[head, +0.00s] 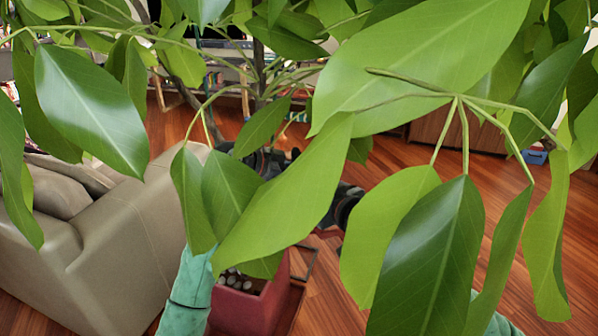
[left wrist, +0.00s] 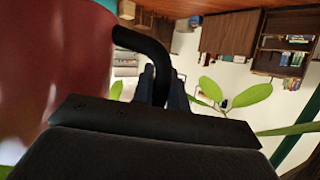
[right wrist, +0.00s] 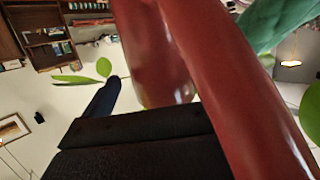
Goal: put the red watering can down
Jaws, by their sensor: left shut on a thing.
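In the left wrist view my left gripper (left wrist: 160,88) is shut on the black bent handle (left wrist: 140,42) of the red watering can (left wrist: 55,75), whose glossy body fills the left side. In the right wrist view glossy red parts of the can (right wrist: 235,85) pass close in front of my right gripper (right wrist: 130,95). One dark finger stands well off to the left; the other is hidden behind the red. The right gripper looks open. In the head view leaves cover most of both grippers and I cannot make out the can clearly.
Large green leaves (head: 430,60) hang across the head view. A grey sofa (head: 120,245) stands at the left. A dark red box with pebbles (head: 245,308) is low in the middle. Wooden floor (head: 400,160) shows free at the right. Shelves (left wrist: 285,40) stand farther off.

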